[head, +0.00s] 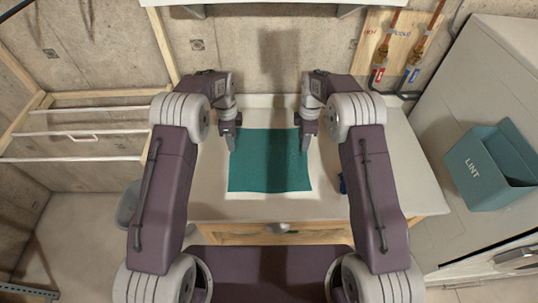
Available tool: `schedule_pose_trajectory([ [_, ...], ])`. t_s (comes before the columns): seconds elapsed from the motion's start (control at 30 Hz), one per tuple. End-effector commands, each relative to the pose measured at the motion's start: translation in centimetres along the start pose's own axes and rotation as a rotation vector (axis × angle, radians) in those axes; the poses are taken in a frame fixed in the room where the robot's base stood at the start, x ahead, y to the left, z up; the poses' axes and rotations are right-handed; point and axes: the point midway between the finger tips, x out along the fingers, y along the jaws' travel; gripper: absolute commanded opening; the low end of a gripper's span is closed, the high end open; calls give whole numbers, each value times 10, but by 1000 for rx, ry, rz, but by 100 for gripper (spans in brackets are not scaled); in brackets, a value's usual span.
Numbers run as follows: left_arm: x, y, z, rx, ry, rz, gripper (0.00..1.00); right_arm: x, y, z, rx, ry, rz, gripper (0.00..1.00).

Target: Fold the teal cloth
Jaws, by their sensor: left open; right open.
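The teal cloth (268,165) lies spread flat as a rough rectangle on the white tabletop (385,190). Its near edge is slightly uneven. My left gripper (230,142) is at the cloth's far left corner, and my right gripper (305,143) is at its far right corner. Both point down and are open, with nothing seen held. The grippers hide the far corners, and I cannot tell whether the fingertips touch the cloth.
A teal bin marked LINT (490,167) sits on the white appliance (455,110) at the right. A small dark blue item (342,185) lies right of the cloth. A wooden drying rack (80,132) stands at the left. The tabletop in front of the cloth is clear.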

Motion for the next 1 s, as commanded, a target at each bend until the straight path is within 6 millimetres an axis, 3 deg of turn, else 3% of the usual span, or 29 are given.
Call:
schedule_pose_trajectory([
  [0.3,56,1,0,0,-1,3,42,57,-1,1,1,-1,-4,42],
  [0.43,71,1,0,-1,-1,2,42,72,-1,0,1,-1,-3,42],
  [0.9,84,0,0,-1,-1,-1,42,84,0,0,1,0,-1,42],
  [1.0,80,0,0,-1,-1,0,28,80,0,0,1,0,-1,28],
])
